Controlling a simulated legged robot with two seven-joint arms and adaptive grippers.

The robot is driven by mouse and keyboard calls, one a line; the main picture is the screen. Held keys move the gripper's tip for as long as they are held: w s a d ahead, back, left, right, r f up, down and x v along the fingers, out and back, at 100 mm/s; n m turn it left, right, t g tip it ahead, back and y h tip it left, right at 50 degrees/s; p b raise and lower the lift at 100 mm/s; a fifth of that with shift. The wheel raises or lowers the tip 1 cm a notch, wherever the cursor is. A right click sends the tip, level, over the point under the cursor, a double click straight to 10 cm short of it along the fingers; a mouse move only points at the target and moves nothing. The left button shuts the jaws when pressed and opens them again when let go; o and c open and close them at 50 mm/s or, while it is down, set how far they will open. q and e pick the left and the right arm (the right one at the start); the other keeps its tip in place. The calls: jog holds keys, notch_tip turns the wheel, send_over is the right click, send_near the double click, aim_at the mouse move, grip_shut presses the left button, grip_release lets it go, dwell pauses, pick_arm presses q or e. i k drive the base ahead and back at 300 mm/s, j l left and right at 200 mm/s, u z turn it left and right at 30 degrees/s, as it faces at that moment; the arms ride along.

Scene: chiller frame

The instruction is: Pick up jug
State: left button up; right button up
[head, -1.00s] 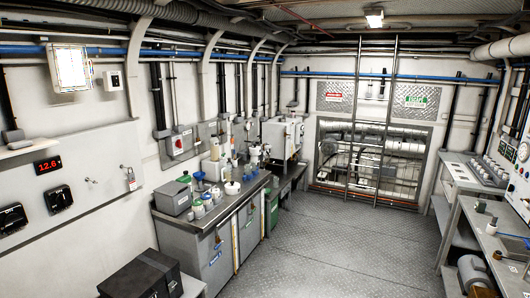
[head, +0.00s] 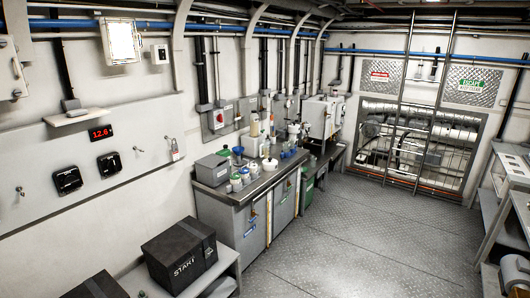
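No jug can be made out for certain. Several small bottles and containers stand on the grey counter (head: 262,184) along the left wall, among them a pale upright bottle (head: 254,126) at the back and a white container (head: 269,164) at the front. They are too small to tell which, if any, is the jug. Neither of my grippers shows in the head view.
A grey box (head: 212,169) sits at the counter's near end. Black cases (head: 180,256) lie on a low bench at the lower left. The metal floor (head: 350,225) is clear in the middle. A workbench (head: 508,205) stands at the right edge. A ladder (head: 405,110) stands at the back.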

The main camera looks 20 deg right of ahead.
aim_at(266, 144)
jog(key=i+l+z, duration=0.8)
jog(key=i+z, duration=0.15)
jog(key=i, duration=0.2)
jog(key=i+l+z, duration=0.15)
jog(key=i, duration=0.65)
jog(key=i+l+z, duration=0.15)
jog(key=i, duration=0.7)
